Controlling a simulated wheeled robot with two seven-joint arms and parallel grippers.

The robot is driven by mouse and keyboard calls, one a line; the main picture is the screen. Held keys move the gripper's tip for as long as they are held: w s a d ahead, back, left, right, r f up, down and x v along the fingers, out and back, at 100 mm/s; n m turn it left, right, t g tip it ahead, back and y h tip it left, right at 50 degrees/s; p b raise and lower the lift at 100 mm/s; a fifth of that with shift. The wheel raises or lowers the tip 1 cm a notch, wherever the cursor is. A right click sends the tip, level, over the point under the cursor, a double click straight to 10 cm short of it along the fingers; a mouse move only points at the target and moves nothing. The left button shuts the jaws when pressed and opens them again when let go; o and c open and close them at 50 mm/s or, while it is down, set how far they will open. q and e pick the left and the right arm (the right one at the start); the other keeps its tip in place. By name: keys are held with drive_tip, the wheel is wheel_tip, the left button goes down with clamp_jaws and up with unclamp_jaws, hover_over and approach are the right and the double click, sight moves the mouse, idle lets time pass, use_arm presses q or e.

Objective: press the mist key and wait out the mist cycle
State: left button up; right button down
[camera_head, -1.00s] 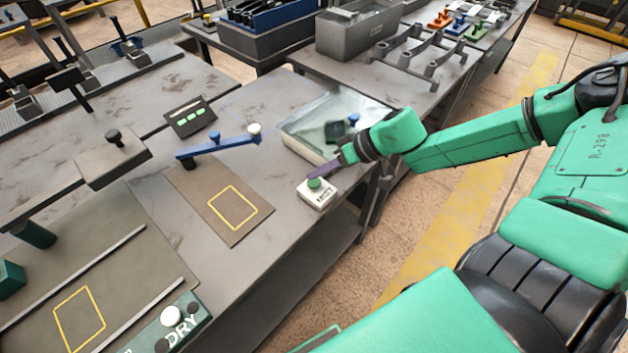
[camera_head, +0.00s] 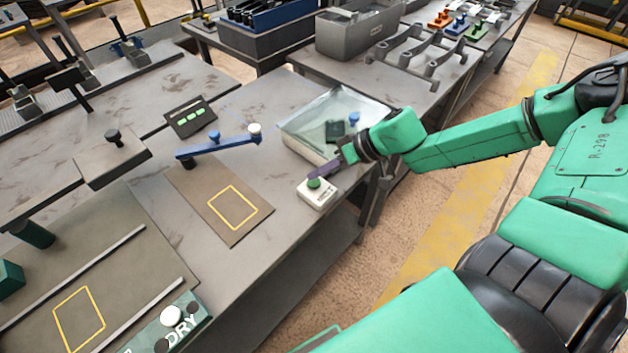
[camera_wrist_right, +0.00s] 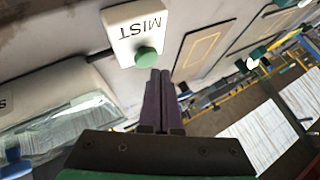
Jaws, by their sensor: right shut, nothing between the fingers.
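The mist key is a white box (camera_head: 317,196) with a green button (camera_head: 314,183), near the front edge of the bench. In the right wrist view the green button (camera_wrist_right: 147,57) sits beside the word MIST on the white box (camera_wrist_right: 135,28). My right gripper (camera_head: 318,174) is shut and empty, its dark purple fingers at the button. In the right wrist view its fingertips (camera_wrist_right: 159,72) are right by the button's edge; I cannot tell whether they touch or press it. A clear-walled box (camera_head: 308,127) stands just behind the key. My left gripper is not in view.
A small black panel (camera_head: 178,124) shows three lit green bars. A blue lever arm (camera_head: 219,146) and a brown mat with a yellow outline (camera_head: 210,207) lie left of the key. A DRY key panel (camera_head: 194,325) is at the front left. A grey bin (camera_head: 350,42) stands behind.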

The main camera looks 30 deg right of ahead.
sight(319, 183)
drive_tip(key=shift+f, duration=0.35)
drive_tip(key=shift+f+b, duration=0.65)
drive_tip(key=shift+b, duration=0.15)
idle(0.4)
drive_tip(key=shift+r+p, duration=1.05)
wheel_tip(319, 183, up, 5)
drive_tip(key=p, duration=0.5)
drive_tip(key=shift+r, duration=0.1)
idle(0.5)
